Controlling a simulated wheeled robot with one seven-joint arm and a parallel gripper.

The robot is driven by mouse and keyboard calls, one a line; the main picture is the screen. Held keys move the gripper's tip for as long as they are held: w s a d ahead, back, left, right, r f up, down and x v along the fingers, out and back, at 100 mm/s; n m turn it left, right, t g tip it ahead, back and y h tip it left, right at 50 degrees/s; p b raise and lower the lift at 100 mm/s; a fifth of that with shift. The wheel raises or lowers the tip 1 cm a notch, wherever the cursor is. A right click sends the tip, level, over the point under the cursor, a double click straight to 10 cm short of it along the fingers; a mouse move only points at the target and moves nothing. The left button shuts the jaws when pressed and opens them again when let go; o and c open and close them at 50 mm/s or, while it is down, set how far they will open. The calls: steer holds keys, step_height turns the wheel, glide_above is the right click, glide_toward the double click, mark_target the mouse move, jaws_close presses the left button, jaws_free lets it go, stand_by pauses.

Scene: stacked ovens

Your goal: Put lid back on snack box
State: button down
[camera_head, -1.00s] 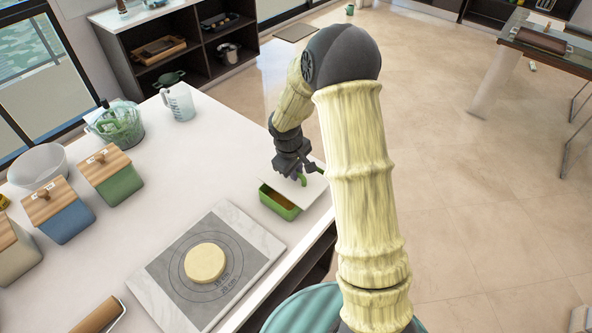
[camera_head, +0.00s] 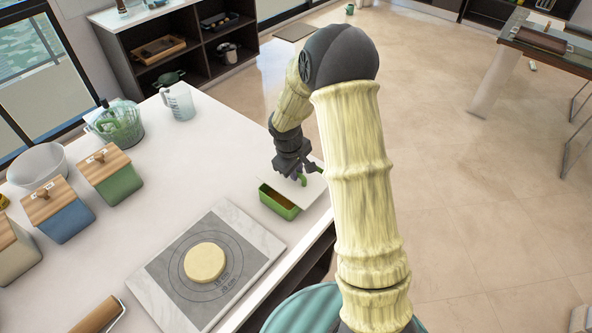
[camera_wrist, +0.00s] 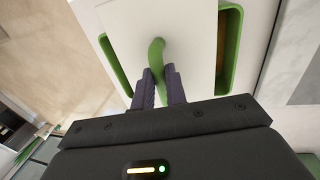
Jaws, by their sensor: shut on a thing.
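The snack box (camera_head: 279,211) is a small green box near the right edge of the white counter, with brownish contents showing at its uncovered part. The lid (camera_head: 313,190) is a white plate with a curved green handle (camera_wrist: 157,52). My gripper (camera_head: 299,173) is shut on this handle, which stands between the two dark fingers (camera_wrist: 159,85) in the wrist view. The lid (camera_wrist: 185,35) lies over part of the box, and green box edges (camera_wrist: 233,60) show on both sides of it. I cannot tell whether lid and box touch.
A marble board (camera_head: 180,300) with a round dough piece (camera_head: 205,262) lies left of the box. Several wooden-lidded canisters, a measuring jug (camera_head: 180,103) and a glass bowl stand further left. The counter between them and the box is clear.

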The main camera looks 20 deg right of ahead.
stand_by(0.8)
steer(key=c, duration=1.3)
jaws_free()
steer(key=shift+c, duration=0.2)
steer(key=shift+o, duration=0.4)
steer(key=o, duration=0.4)
steer(key=shift+r+p, duration=2.8)
steer(key=shift+r, duration=0.7)
steer(key=shift+c, duration=0.4)
